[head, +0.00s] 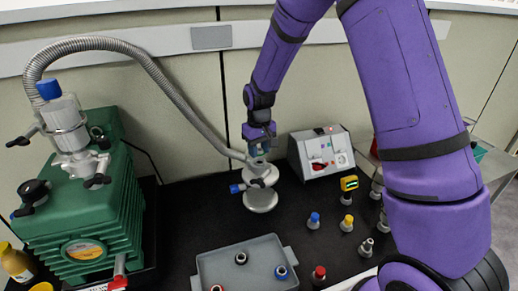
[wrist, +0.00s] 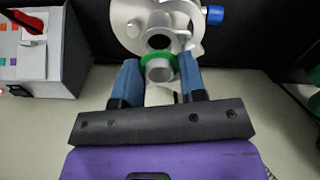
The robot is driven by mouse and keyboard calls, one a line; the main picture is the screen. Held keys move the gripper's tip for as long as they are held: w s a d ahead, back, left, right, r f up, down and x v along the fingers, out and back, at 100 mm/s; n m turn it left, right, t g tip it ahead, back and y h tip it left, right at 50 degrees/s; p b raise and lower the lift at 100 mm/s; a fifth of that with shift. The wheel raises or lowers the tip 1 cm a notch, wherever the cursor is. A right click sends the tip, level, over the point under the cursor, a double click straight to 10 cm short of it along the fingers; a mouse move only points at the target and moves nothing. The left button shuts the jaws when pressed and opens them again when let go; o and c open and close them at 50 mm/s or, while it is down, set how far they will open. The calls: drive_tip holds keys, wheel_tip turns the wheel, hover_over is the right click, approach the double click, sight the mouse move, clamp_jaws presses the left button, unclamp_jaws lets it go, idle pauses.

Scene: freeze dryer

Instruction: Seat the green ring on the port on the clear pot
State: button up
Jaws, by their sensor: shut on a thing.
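The green ring (wrist: 158,54) sits around a short grey metal collar between the blue fingertips of my gripper (wrist: 160,75) in the wrist view. My gripper is shut on it. Just beyond the ring is a round dark port opening (wrist: 159,41) on the pale, shiny pot (wrist: 128,12). The ring overlaps the lower edge of the opening in this view; I cannot tell whether they touch. In the head view my gripper (head: 260,150) points down just above the pot (head: 262,198), and the ring is too small or hidden to make out.
A ribbed metal hose (head: 165,85) runs from the green pump (head: 85,200) to the pot's top. A blue-knobbed valve (head: 238,188) sticks out left. A grey control box (head: 321,153) stands close right. A grey tray (head: 225,265) and several small coloured-top fittings lie in front.

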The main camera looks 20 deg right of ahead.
drive_tip(key=shift+f, duration=1.2)
idle(1.6)
drive_tip(key=o, duration=1)
drive_tip(key=shift+s+a, duration=0.1)
drive_tip(key=shift+a, duration=0.05)
drive_tip(key=shift+a, duration=0.1)
drive_tip(key=shift+c, duration=0.3)
